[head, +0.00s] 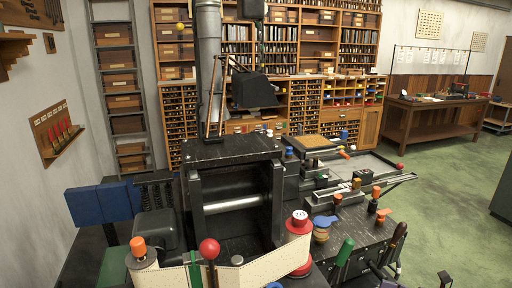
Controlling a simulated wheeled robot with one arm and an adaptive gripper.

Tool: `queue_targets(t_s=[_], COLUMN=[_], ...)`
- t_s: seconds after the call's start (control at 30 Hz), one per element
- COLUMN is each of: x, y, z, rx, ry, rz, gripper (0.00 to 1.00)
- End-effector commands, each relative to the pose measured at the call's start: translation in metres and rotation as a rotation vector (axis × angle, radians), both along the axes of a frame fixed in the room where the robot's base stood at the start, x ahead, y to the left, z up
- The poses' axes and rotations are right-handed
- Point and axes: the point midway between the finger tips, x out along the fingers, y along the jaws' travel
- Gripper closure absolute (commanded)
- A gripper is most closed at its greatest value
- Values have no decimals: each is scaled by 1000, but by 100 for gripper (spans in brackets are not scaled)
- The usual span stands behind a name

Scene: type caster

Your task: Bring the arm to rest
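My gripper does not show in the head view, and I cannot make out my arm with certainty. The black type caster (235,150) fills the middle and bottom of the view. It has a dark open bay with a metal roller (232,203), a red ball knob (209,249), an orange knob (138,246) and a cream paper ribbon (190,275) along its front. A spool with a white, numbered top (299,220) stands at its front right. A grey pipe (208,60) rises behind it, next to a black hood (253,91).
Tall wooden shelves (300,40) with boxes and books line the back wall. A metal rack (120,90) stands at the left, near a wall board with red-handled tools (58,131). A wooden table (435,105) stands at the back right. Green floor (455,200) is open at the right.

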Motion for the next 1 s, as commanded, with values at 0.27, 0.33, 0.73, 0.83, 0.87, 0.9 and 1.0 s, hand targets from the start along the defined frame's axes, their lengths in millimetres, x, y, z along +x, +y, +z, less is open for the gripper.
queue_targets(t_s=[0.27, 0.33, 0.73, 0.83, 0.87, 0.9, 1.0], x=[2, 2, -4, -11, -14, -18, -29], y=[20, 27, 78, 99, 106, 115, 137], z=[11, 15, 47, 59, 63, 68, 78], rx=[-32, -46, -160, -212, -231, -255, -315], ry=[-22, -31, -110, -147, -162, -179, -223], rz=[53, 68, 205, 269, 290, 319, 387], gripper=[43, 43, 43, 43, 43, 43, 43])
